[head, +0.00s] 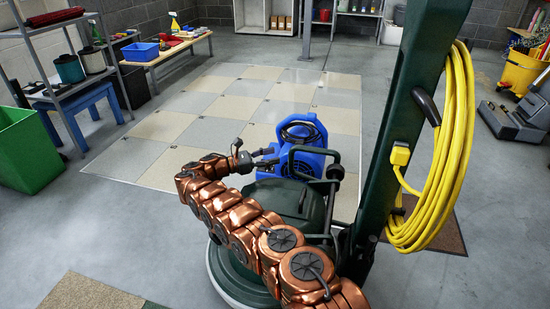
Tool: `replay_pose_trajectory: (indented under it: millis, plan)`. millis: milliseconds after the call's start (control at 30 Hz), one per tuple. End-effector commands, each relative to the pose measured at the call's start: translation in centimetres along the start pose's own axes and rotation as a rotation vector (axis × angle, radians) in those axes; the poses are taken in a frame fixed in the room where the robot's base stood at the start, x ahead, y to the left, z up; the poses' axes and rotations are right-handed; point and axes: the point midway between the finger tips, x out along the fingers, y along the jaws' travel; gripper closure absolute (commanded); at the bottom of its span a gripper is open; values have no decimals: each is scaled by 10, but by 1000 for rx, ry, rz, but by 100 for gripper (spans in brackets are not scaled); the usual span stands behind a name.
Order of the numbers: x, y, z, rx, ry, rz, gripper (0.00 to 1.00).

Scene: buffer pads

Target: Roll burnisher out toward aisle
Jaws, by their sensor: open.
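The burnisher stands in the lower middle of the head view. A coiled yellow cord (461,150) hangs on the post. My copper arm crosses in front of the housing and hides part of it. My gripper (262,157) is open, small in view, beyond the housing's left side and close to a blue blower. I cannot tell whether it touches anything.
The blue blower (304,136) sits right behind the burnisher. A floor of beige and grey tiles (180,128) lies open behind and left. A green bin (28,150), shelf and bench (168,54) line the left. A yellow bucket (520,72) and grey machine stand right.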

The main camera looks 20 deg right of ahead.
Motion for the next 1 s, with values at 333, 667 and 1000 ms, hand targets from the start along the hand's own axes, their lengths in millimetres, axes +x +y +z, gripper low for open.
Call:
replay_pose_trajectory:
  millis: [333, 667, 1000]
  plan:
    - [-20, 0, 0, 5, 0, 1, 50]
    - [-28, 0, 2, 3, 1, 1, 50]
    - [-28, 0, 2, 3, 0, 1, 50]
